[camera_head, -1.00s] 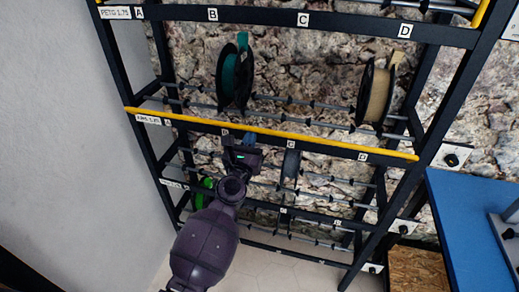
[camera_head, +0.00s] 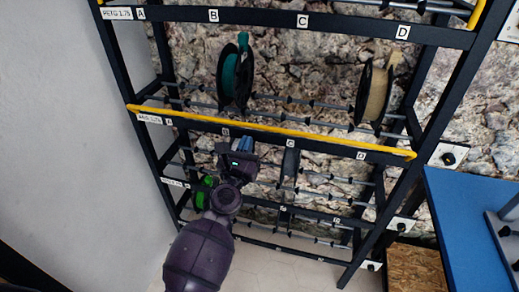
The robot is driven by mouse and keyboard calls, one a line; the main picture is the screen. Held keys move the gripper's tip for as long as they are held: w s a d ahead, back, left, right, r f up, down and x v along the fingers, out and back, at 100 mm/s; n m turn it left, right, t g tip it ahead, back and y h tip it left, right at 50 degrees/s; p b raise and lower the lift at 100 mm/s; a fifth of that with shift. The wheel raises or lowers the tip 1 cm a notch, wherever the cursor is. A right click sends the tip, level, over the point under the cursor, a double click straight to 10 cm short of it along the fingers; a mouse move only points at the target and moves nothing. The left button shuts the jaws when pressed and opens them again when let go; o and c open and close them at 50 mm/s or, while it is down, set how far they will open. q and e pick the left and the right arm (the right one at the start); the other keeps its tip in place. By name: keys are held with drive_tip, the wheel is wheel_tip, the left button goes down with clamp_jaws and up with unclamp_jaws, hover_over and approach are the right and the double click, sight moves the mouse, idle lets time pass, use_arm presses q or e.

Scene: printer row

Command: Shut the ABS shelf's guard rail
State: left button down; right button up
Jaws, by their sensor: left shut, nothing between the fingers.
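The yellow guard rail (camera_head: 270,128) runs along the front of the second shelf, whose small label (camera_head: 149,118) seems to read ABS 1.75. Its short ends bend at the left and right posts, and the bar lies close along the dark shelf beam (camera_head: 325,150). My left gripper (camera_head: 240,150) is shut and empty, in front of the rack just below the rail's left half. It appears apart from the rail, though depth is hard to judge. My right gripper is not in view.
A teal spool (camera_head: 230,77) and a tan spool (camera_head: 375,92) sit on the rods above the rail. A dark spool (camera_head: 290,162) and a green spool (camera_head: 203,191) are lower. A blue table (camera_head: 465,215) stands at right, a grey wall (camera_head: 65,120) at left.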

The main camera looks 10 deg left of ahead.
use_arm(q)
drive_tip(key=shift+s, duration=0.45)
drive_tip(key=shift+r+p, duration=0.45)
drive_tip(key=shift+r, duration=0.05)
drive_tip(key=shift+r+p, duration=0.85)
